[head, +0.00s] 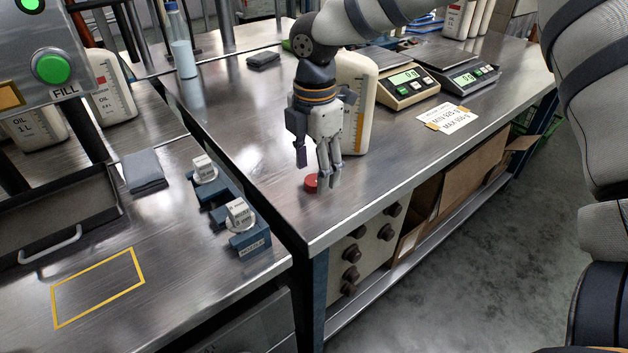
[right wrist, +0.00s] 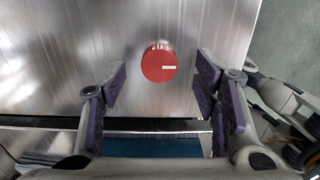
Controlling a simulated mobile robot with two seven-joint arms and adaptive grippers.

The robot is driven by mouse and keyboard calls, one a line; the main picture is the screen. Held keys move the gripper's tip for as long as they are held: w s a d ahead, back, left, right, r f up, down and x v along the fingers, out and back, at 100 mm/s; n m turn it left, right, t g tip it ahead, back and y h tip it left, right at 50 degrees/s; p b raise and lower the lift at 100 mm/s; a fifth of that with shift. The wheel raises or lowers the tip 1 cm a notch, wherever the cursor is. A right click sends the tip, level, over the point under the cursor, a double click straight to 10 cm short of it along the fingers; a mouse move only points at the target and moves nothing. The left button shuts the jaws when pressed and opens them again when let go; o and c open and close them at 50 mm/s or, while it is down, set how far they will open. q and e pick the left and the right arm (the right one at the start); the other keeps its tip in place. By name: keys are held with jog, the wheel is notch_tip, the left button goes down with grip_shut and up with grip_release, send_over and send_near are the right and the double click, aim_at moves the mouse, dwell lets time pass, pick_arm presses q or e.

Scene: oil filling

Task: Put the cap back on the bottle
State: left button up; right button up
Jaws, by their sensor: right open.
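A small red cap (head: 311,183) lies on the steel bench (head: 262,165) near its front left corner. The right wrist view shows the cap (right wrist: 158,65) as a red disc with a short white mark. My right gripper (head: 318,168) points down just above the cap. A white bottle (head: 358,88) with a printed scale stands upright right behind my right gripper. Its top is hidden by my arm. My left gripper is not in view.
Two scales (head: 404,82) (head: 465,76) and a white label card (head: 452,118) are on the bench to the right. The lower left table has blue-based blocks (head: 240,222) and a yellow outline (head: 98,287).

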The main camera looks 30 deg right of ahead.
jog(key=shift+f, duration=0.9)
jog(key=shift+c, duration=0.6)
jog(key=c, duration=0.7)
jog(key=shift+r, duration=0.15)
